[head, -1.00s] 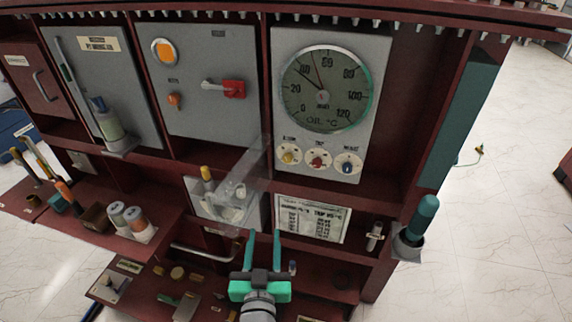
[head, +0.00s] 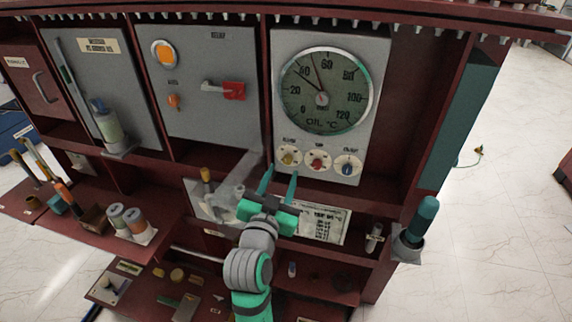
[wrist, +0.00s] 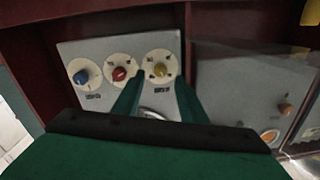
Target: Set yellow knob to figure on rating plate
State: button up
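The yellow knob (head: 288,158) is the left one of three small knobs under the round oil temperature gauge (head: 324,91). In the wrist view the yellow knob (wrist: 160,69) shows upside down, just beyond my fingertips. My gripper (head: 280,178) is open and empty, its two green fingers pointing up, just below the yellow knob and apart from it as far as I can see. The rating plate (head: 322,222) is a white printed sheet on the shelf front below. My gripper covers its left part, and its text is too small to read fully.
The red knob (head: 317,160) and blue knob (head: 348,166) sit close to the right of the yellow one. A clear hinged cover (head: 240,180) stands just left of my gripper. A teal-handled tool (head: 420,220) stands in a holder at the right.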

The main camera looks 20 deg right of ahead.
aim_at(287, 161)
jog(key=shift+x, duration=2.6)
grip_shut()
